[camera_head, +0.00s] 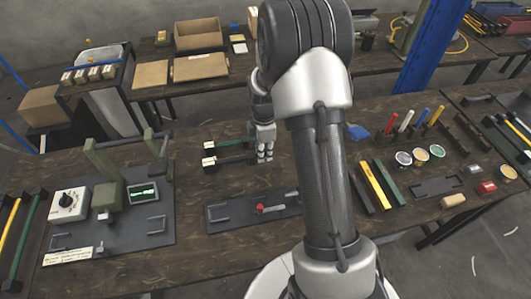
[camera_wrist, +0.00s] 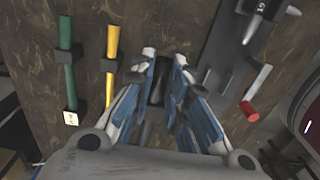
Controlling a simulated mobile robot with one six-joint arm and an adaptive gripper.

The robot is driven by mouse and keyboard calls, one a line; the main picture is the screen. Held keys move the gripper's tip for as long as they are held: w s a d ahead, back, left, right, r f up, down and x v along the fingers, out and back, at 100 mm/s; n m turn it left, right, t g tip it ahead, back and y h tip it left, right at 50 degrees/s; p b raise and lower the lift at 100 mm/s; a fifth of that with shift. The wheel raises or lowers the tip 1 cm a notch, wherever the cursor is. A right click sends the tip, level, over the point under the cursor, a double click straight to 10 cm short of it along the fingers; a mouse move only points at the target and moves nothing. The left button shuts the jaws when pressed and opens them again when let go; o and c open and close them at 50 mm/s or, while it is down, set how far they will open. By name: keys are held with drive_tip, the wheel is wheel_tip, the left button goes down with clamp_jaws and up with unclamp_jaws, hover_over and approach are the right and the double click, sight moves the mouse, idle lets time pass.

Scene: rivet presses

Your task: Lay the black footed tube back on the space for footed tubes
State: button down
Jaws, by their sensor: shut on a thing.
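My gripper (camera_head: 264,155) is low over the middle of the workbench. In the wrist view my gripper (camera_wrist: 165,82) has its blue-lined fingers closed around a black footed tube (camera_wrist: 158,80). Most of the tube is hidden by the fingers. Left of it in the wrist view lie a yellow tube (camera_wrist: 111,65) and a green tube (camera_wrist: 66,65), roughly parallel, each in a dark holder. The green one has a white tag (camera_wrist: 71,117) at its lower end. I cannot tell whether the black tube touches the bench.
A dark plate (camera_head: 230,215) with a red-handled lever (camera_head: 262,208) lies on the near side of my gripper. Several tubes, round tins and upright coloured sticks are at right. Bare wood separates the tubes and plate.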

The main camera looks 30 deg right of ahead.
drive_tip(key=shift+f+b, duration=2.55)
drive_tip(key=shift+f, duration=1.35)
drive_tip(key=shift+f+b, duration=0.4)
drive_tip(key=shift+f, duration=0.2)
drive_tip(key=c, duration=1.5)
unclamp_jaws()
